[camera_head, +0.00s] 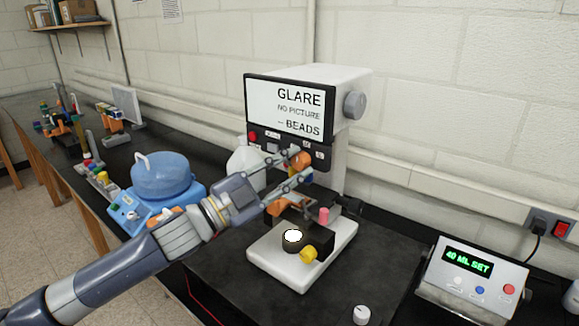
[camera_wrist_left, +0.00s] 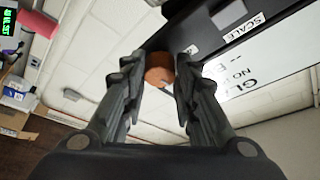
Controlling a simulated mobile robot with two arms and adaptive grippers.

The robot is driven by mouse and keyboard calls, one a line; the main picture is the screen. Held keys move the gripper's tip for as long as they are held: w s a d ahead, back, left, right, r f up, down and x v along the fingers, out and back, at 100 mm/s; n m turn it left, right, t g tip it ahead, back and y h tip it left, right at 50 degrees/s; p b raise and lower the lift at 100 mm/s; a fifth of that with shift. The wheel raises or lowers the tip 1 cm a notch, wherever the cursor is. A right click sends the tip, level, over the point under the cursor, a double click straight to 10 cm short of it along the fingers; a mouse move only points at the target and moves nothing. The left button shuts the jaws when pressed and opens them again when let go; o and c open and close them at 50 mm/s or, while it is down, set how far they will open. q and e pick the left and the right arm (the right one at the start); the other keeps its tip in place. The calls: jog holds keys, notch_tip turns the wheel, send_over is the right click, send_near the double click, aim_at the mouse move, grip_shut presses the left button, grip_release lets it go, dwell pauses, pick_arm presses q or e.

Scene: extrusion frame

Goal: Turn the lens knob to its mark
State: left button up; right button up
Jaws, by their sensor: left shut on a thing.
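The machine (camera_head: 330,90) has a screen (camera_head: 290,108) reading "GLARE NO PICTURE – BEADS". My left gripper (camera_head: 303,168) reaches its lower front panel from the left. It is shut on a round orange knob (camera_head: 299,158) below the screen. In the left wrist view the knob (camera_wrist_left: 160,70) sits between the fingertips of my left gripper (camera_wrist_left: 161,78). I cannot read a lens label, and no mark for the knob can be made out. My right gripper is not in view.
Below the panel stands a white base (camera_head: 270,262) with a pink knob (camera_head: 323,215) and a yellow knob (camera_head: 308,254). A large grey knob (camera_head: 355,105) is on the machine's side. A blue-lidded device (camera_head: 160,178) stands left; a display box (camera_head: 470,280) stands right.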

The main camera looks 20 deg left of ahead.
pick_arm(q)
jog(key=o, duration=1.1)
jog(key=shift+c, duration=0.2)
jog(key=shift+v, duration=0.85)
jog(key=v, duration=1)
jog(key=shift+a+f, duration=0.1)
jog(key=shift+a, duration=0.05)
